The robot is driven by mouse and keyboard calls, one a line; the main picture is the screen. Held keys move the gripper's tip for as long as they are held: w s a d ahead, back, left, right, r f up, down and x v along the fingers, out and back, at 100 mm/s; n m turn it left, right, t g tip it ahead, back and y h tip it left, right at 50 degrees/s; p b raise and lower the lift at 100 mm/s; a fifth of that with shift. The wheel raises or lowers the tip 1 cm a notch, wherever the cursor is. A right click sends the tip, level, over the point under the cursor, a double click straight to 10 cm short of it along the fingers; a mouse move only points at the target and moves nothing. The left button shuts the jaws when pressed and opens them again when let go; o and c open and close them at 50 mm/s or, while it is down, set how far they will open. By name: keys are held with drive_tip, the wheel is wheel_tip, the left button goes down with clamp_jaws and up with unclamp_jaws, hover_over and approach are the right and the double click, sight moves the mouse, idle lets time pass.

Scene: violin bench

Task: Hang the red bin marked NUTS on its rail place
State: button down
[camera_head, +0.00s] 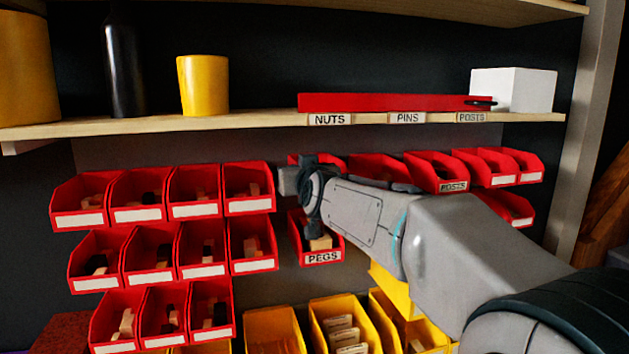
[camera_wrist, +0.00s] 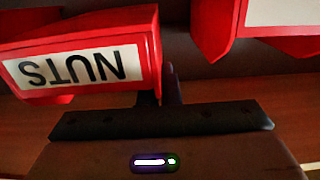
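The red NUTS bin (camera_wrist: 75,68) fills the upper left of the wrist view, its white label upside down there. In the head view, a red bin (camera_head: 332,162) shows partly behind my gripper (camera_head: 306,186), below the shelf label NUTS (camera_head: 329,119); its own label is hidden. In the wrist view, one dark finger (camera_wrist: 172,83) stands close against the right side wall of the NUTS bin. The other finger is hidden by the bin. The fingers appear shut on that wall. My arm hides the rail there.
Red bins (camera_head: 435,172) hang to the right, one marked POSTS. The PEGS bin (camera_head: 320,240) hangs just below my gripper. Another red bin (camera_wrist: 285,45) is near in the wrist view. A red bar (camera_head: 395,102) lies on the shelf above. More red bins (camera_head: 248,187) hang left.

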drive_tip(key=shift+x, duration=1.6)
idle(1.2)
drive_tip(key=shift+f+b, duration=0.75)
drive_tip(key=shift+f, duration=0.2)
idle(0.6)
drive_tip(key=c, duration=1.6)
unclamp_jaws()
drive_tip(key=shift+o, duration=0.2)
drive_tip(key=f+v, duration=0.1)
drive_tip(key=v, duration=1.2)
drive_tip(key=s+d+f+m+g+h, duration=0.1)
drive_tip(key=s+d+f+g, duration=0.3)
drive_tip(key=s+f, duration=0.4)
drive_tip(key=s+d+f+m+g+h, duration=0.1)
drive_tip(key=s+d+f+g+h, duration=0.1)
drive_tip(key=s+d+f+g, duration=0.3)
drive_tip(key=s+d+f+m+g+h, duration=0.1)
drive_tip(key=s+d+f+g, duration=0.3)
drive_tip(key=s+f, duration=0.9)
wheel_tip(320, 180, down, 3)
drive_tip(key=d, duration=0.3)
drive_tip(key=shift+s+r+h+b, duration=0.15)
drive_tip(key=shift+s+h+b, duration=0.05)
drive_tip(key=shift+h+b, duration=0.2)
